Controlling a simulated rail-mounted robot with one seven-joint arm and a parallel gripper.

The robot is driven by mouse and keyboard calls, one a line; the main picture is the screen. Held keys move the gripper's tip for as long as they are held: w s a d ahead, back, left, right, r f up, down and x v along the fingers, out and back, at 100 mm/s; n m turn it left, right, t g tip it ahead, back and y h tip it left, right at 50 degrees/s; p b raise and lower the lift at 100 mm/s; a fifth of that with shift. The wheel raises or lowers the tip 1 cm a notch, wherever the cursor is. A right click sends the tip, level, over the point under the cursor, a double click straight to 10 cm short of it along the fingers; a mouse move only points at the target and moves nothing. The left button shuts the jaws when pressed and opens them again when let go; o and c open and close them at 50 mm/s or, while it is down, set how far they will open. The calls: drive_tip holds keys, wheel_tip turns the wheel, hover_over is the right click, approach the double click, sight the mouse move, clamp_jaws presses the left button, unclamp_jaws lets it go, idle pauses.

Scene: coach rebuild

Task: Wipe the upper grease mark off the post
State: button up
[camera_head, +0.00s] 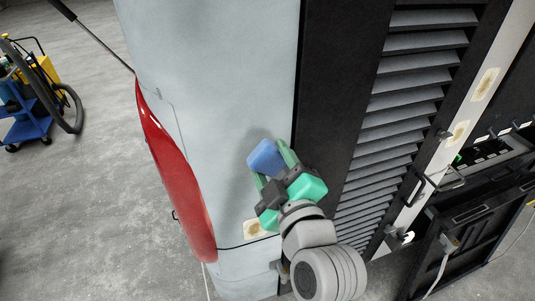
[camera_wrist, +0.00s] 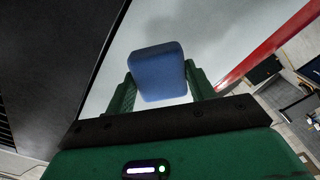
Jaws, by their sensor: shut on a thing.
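My green gripper (camera_head: 269,161) is shut on a blue sponge-like block (camera_head: 264,156), held at the pale grey-blue post (camera_head: 225,90) in the head view. In the wrist view the block (camera_wrist: 157,72) sits between the two green fingers, with the pale surface (camera_wrist: 205,30) behind it. I cannot tell whether the block touches the post. A dark, shadow-like patch surrounds the block on the post. A beige, brownish mark (camera_head: 254,229) shows lower on the post, below my gripper. Any mark behind the block is hidden.
A red lamp-like panel (camera_head: 175,165) runs along the post's left edge. A black panel and louvres (camera_head: 405,95) stand right. A pale strip further right bears two beige patches (camera_head: 485,85). A blue cart (camera_head: 30,115) stands far left on open floor.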

drive_tip(key=shift+s+d, duration=0.1)
drive_tip(key=shift+s, duration=0.2)
drive_tip(key=shift+v, duration=1.45)
